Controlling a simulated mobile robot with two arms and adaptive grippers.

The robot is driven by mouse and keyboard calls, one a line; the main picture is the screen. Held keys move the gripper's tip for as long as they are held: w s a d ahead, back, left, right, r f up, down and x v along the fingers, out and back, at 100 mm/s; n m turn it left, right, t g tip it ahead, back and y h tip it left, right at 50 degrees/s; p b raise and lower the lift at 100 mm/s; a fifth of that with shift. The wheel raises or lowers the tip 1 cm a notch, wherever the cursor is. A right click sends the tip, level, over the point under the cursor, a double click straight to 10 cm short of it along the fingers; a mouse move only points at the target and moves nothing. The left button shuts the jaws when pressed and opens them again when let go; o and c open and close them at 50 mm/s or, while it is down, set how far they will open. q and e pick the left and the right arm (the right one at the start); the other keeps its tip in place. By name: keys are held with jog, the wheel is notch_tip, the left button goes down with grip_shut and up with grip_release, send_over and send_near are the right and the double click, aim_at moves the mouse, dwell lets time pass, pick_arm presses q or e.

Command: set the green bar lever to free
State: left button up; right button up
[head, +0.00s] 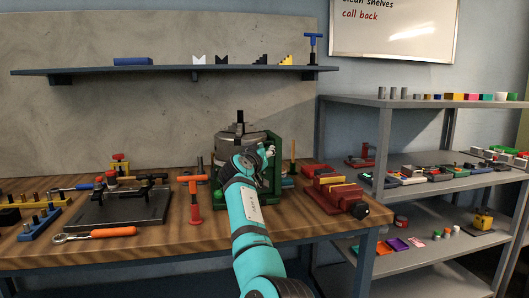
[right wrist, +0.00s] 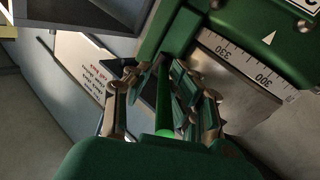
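The green bar lever (right wrist: 164,98) is a plain round bar on the green-bodied device with a degree scale. In the right wrist view it lies between the two fingers of my right gripper (right wrist: 164,82), with its bright end toward the camera. Whether both finger pads press on it is unclear. In the head view my right gripper (head: 262,153) is at the front of the green device (head: 276,150), which carries a grey round chuck (head: 239,138). My arm hides the lever and part of the device there. My left gripper is not in view.
On the wooden bench, a red T-handled tool (head: 194,198) stands left of my arm and a red vise (head: 333,190) sits to the right. A dark fixture plate (head: 125,207) and an orange-handled ratchet (head: 112,232) lie further left. Grey shelves (head: 412,105) with small parts stand at right.

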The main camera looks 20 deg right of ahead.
jog(key=shift+w+a, duration=0.1)
jog(key=shift+a, duration=0.2)
jog(key=shift+w+a+r, duration=0.1)
jog(key=shift+r, duration=0.05)
jog(key=r, duration=0.9)
jog(key=shift+w+a+r, duration=0.1)
jog(key=shift+a+r, duration=0.1)
jog(key=shift+r, duration=0.1)
jog(key=shift+f, duration=0.1)
